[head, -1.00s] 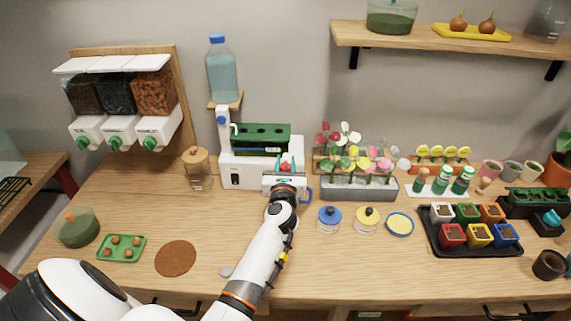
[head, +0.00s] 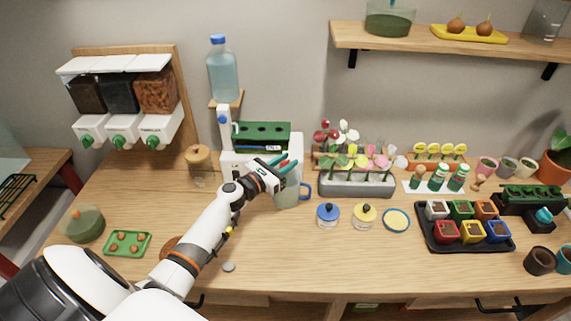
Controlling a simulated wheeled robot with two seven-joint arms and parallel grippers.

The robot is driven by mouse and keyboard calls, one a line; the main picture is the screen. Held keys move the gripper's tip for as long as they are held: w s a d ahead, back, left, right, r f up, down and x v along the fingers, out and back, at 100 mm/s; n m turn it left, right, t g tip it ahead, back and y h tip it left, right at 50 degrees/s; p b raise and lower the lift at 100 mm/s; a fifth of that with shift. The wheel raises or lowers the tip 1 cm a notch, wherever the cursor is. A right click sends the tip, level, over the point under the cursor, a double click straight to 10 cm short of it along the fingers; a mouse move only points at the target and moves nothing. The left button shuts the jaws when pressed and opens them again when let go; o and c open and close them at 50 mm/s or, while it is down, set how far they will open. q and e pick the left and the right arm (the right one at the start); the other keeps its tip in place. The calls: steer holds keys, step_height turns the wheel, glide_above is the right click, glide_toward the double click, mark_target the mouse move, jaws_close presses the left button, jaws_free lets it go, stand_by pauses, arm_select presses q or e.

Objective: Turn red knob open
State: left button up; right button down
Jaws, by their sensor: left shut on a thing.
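My left gripper (head: 288,166) is at the front of the white dispenser machine (head: 233,160), with its teal fingers pointing right. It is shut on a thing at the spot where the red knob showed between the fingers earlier. A translucent jug (head: 287,197) with a blue handle stands just below the gripper, partly covered by my arm. My right gripper is not in view.
A grey flower planter (head: 357,187) is to the right. The front middle of the bench (head: 310,260) is clear.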

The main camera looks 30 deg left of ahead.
arm_select(q)
steer(key=m+g+h+b, duration=0.2)
steer(key=h+b, duration=0.1)
steer(key=m+g+h+b, duration=0.2)
steer(key=m+h+b, duration=0.1)
steer(key=b, duration=0.1)
steer(key=m+g+h+b, duration=0.2)
steer(key=h+b, duration=0.1)
steer(key=h, duration=0.1)
steer(key=shift+f+m, duration=0.3)
steer(key=shift+r+m+g+h+b, duration=0.25)
steer(key=shift+m+g+h+b, duration=0.6)
steer(key=shift+g+b, duration=0.45)
steer(key=o, duration=0.9)
steer(key=shift+o, duration=0.2)
steer(key=b+v, duration=0.3)
steer(key=v, duration=0.9)
steer(key=shift+d, duration=0.1)
